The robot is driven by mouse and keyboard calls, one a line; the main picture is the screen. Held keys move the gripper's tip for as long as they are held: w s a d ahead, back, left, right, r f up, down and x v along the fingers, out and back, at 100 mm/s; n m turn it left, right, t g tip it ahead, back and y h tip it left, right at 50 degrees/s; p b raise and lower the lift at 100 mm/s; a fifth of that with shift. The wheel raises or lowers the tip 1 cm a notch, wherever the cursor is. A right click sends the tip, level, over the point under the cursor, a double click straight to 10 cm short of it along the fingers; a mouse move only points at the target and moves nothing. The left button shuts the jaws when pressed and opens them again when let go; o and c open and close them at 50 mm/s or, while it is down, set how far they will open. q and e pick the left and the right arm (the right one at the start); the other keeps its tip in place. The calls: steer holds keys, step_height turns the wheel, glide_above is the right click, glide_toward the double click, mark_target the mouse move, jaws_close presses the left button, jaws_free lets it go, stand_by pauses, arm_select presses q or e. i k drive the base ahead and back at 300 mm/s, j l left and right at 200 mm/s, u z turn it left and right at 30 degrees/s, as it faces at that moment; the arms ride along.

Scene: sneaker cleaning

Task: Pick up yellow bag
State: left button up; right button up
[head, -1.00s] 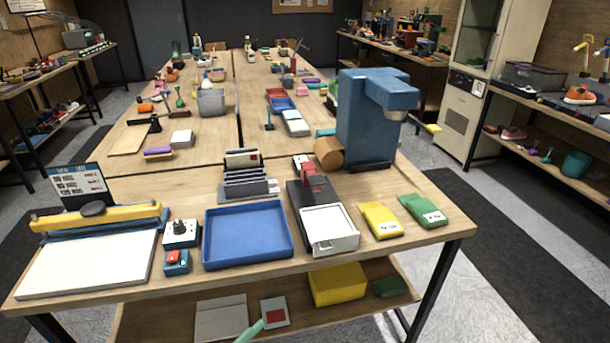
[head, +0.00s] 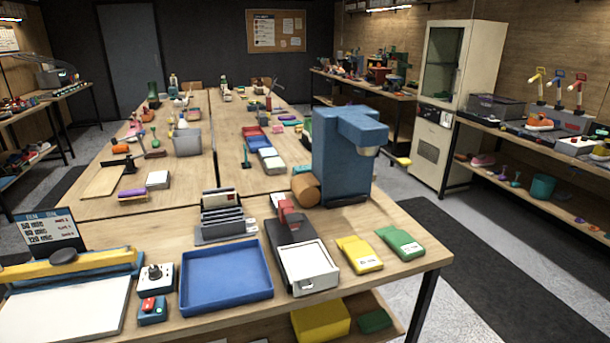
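The yellow bag (head: 359,254) lies flat near the front right of the table (head: 420,216), with a pale label on its front part. It sits between a white open-topped tray unit (head: 307,268) on its left and a green bag (head: 400,243) on its right. Nothing covers it. A larger yellow block-like object (head: 321,321) is on the shelf below the tabletop. Neither of my grippers shows in the head view.
A blue machine (head: 343,155) stands behind the bags, with an orange-brown roll (head: 305,190) beside it. A blue tray (head: 226,277) and a sealer-like device (head: 70,265) take up the front left. The floor right of the table is clear.

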mark_target(360, 254)
steer(key=i+l+z, duration=0.1)
steer(key=z, duration=0.3)
steer(key=i+l+z, duration=0.15)
steer(key=z, duration=0.25)
steer(key=i+l+z, duration=0.1)
steer(key=z, duration=0.3)
